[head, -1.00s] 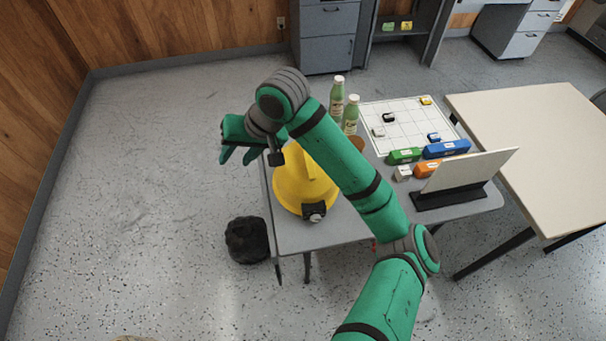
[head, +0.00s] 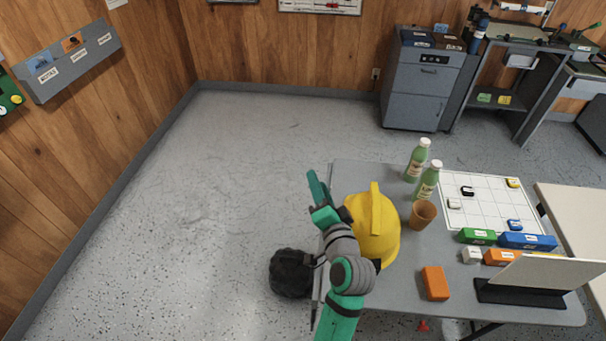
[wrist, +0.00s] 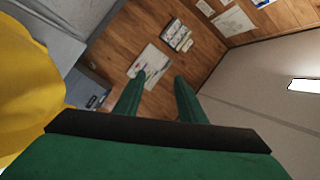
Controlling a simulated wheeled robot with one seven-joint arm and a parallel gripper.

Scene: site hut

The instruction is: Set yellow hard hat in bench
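The yellow hard hat (head: 380,228) sits on the left end of the grey table (head: 395,310) in the head view. My wrist hides its left side. In the wrist view the hat (wrist: 25,85) fills the left edge, beside my gripper. My gripper (head: 317,187) is at the table's left edge, left of the hat, with its fingers pointing up and away from it. In the wrist view my gripper (wrist: 158,88) has its fingers apart with nothing between them. A workbench (head: 515,38) with a lower shelf stands at the back right; which bench is meant I cannot tell.
Two green bottles (head: 427,180), a brown cup (head: 422,214) and an orange block (head: 435,283) stand near the hat. A white grid board (head: 485,215) and a tilted panel (head: 550,271) are further right. A black bag (head: 290,273) is on the floor. The floor behind is clear.

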